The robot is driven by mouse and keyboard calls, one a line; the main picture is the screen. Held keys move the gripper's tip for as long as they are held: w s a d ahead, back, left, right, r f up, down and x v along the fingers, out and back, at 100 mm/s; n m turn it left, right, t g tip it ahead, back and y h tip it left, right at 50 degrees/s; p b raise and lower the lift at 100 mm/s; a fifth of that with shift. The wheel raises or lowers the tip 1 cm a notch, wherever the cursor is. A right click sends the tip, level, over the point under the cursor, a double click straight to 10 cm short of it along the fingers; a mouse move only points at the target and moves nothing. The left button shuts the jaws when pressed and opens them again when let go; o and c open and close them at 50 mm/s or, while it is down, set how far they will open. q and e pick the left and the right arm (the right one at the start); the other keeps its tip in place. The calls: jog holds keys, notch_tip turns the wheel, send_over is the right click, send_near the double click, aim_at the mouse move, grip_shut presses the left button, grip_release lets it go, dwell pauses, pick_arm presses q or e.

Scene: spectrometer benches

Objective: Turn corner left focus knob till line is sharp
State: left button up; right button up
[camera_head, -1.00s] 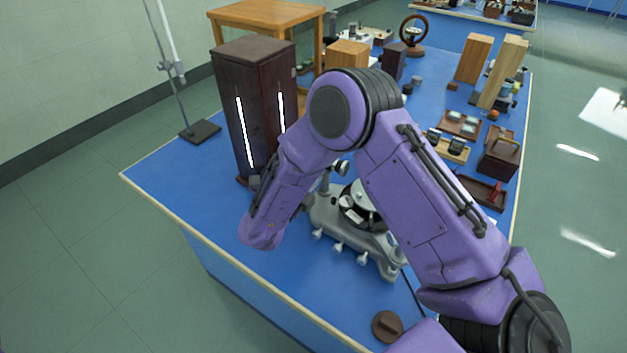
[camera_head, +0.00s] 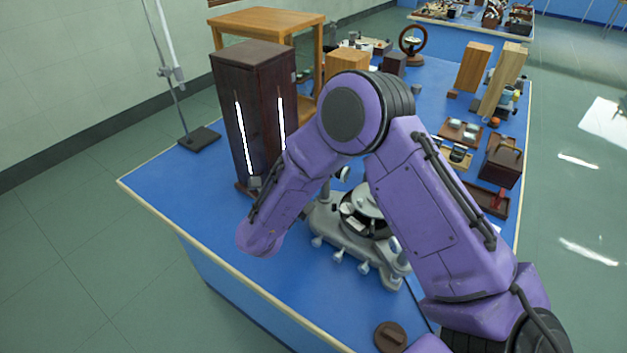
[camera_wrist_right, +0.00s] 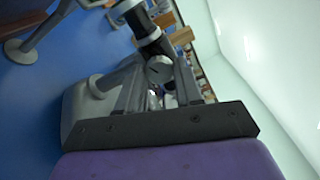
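The grey spectrometer (camera_head: 352,247) stands on the blue bench, partly hidden behind my right arm. Several small pale knobs show along its near side. In the right wrist view a round grey knob with a dark slot (camera_wrist_right: 159,69) sits at the tips of my right gripper (camera_wrist_right: 160,73). The fingers stand apart on either side of it; I cannot tell whether they touch it. In the head view the forearm hides this gripper. I cannot tell which knob this is. No spectral line image shows. My left gripper is in no view.
A tall dark cabinet (camera_head: 253,75) with two bright slits stands behind the forearm. A brown round piece (camera_head: 390,336) lies at the near edge. Wooden blocks (camera_head: 473,64) and a dark box (camera_head: 502,160) stand at the right. The bench's left corner is bare.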

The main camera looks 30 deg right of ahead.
jog(key=o, duration=0.3)
jog(key=b+v, duration=0.3)
jog(key=v, duration=0.7)
jog(key=shift+a, duration=0.3)
